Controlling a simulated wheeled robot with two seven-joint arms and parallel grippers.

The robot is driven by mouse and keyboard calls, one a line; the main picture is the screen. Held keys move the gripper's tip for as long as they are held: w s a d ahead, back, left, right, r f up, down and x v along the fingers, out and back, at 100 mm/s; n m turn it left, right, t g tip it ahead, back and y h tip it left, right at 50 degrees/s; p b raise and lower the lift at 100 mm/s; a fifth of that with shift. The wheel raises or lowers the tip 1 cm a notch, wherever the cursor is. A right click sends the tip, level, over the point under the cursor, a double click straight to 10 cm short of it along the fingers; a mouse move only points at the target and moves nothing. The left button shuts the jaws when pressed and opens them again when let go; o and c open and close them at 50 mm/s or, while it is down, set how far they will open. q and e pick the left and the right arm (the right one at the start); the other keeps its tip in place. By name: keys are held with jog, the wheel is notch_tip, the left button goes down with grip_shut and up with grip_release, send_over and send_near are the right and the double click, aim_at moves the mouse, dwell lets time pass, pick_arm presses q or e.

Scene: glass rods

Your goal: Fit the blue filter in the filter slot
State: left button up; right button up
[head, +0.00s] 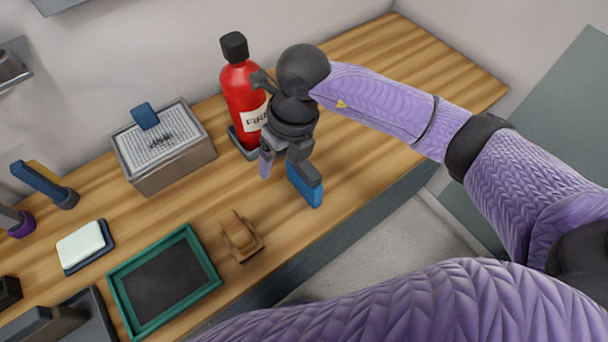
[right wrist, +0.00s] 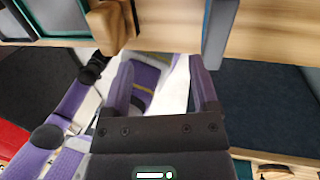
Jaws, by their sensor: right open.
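A blue block (head: 307,186) stands upright near the front edge of the wooden table, just below my right gripper (head: 283,162). A second, smaller blue piece (head: 146,116) sits tilted on top of a grey metal box (head: 172,165) with a perforated top. I cannot tell for sure which one is the filter, nor make out the slot. My right gripper is open. In the right wrist view its purple fingers (right wrist: 163,75) are apart, and a blue-grey upright piece (right wrist: 220,30) shows beyond the right-hand finger. My left gripper is out of view.
A red fire extinguisher (head: 241,90) stands close behind my right gripper. A brown wooden piece (head: 238,235), a green-framed tray (head: 195,300) and a pale block (head: 84,245) lie to the left. The table's far right (head: 420,60) is clear.

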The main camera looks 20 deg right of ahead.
aim_at(304, 171)
jog(key=d+h, duration=0.1)
jog(key=d, duration=0.1)
jog(key=w+d+h, duration=0.1)
jog(key=d, duration=0.1)
jog(key=shift+w+d+m+h, duration=0.15)
jog(key=shift+m+h, duration=0.15)
jog(key=f+b, duration=0.1)
jog(key=f, duration=0.2)
jog(key=f+b, duration=0.1)
jog(key=f, duration=0.2)
jog(key=f+b, duration=0.1)
jog(key=f, duration=0.2)
jog(key=shift+w+f, duration=0.25)
jog(key=shift+w, duration=0.1)
jog(key=shift+f, duration=0.1)
jog(key=shift+c, duration=0.2)
grip_shut()
